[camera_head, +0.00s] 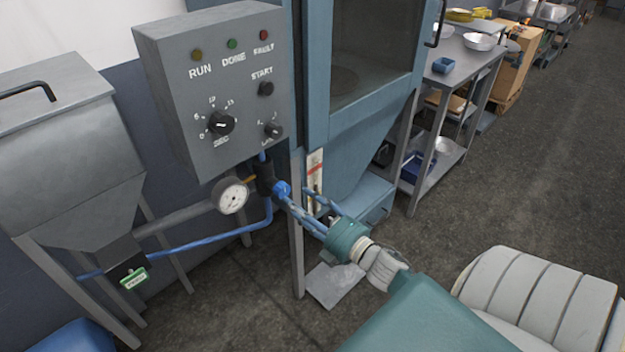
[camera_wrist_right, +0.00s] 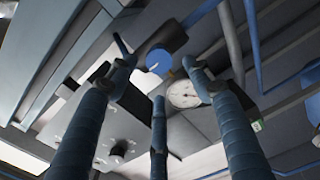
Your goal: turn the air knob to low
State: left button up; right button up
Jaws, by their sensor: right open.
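The air knob (camera_head: 282,189) is a small blue knob on the dark regulator (camera_head: 265,175) below the control box. It also shows in the right wrist view (camera_wrist_right: 158,62), facing the camera, with a small pale mark on its face. A round white pressure gauge (camera_head: 231,196) sits just left of the regulator. My right gripper (camera_head: 299,199) reaches in from the lower right. Its three blue fingers are spread open and empty, with the tips near the knob; I cannot tell whether any touches it. My left gripper is not in view.
The grey control box (camera_head: 205,110) with lamps and dials hangs above the knob. The blue cabinet (camera_head: 370,150) stands behind my gripper. A grey leg runs close beside the regulator. A grey hopper (camera_head: 60,150) and blue hose stand left. Open floor lies at right.

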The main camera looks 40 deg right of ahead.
jog(key=s, duration=0.5)
jog(key=shift+s+d, duration=0.1)
jog(key=shift+d, duration=0.1)
jog(key=s+a+f+m+g+h, duration=0.1)
jog(key=s+f+m+g, duration=0.25)
jog(key=f, duration=0.85)
jog(key=s+a+f+m+g+h, duration=0.1)
jog(key=s+f+m+g, duration=0.3)
jog(key=f, duration=0.7)
jog(key=s+a+f+m+g+h, duration=0.15)
jog(key=s+f, duration=0.35)
jog(key=f, duration=0.7)
jog(key=s+a+f+m+g, duration=0.1)
jog(key=s+a+f+g, duration=0.1)
jog(key=s+f, duration=0.3)
jog(key=s+a+f+m+g+y, duration=0.1)
jog(key=s+a+f, duration=0.4)
jog(key=s, duration=0.8)
jog(key=s+a+f+m+g+y, duration=0.1)
jog(key=s+a+f+m+g, duration=0.2)
jog(key=s+f, duration=0.4)
jog(key=shift+s+a+f+g, duration=0.15)
jog(key=shift+s+a+g, duration=0.5)
jog(key=shift+s+g, duration=0.35)
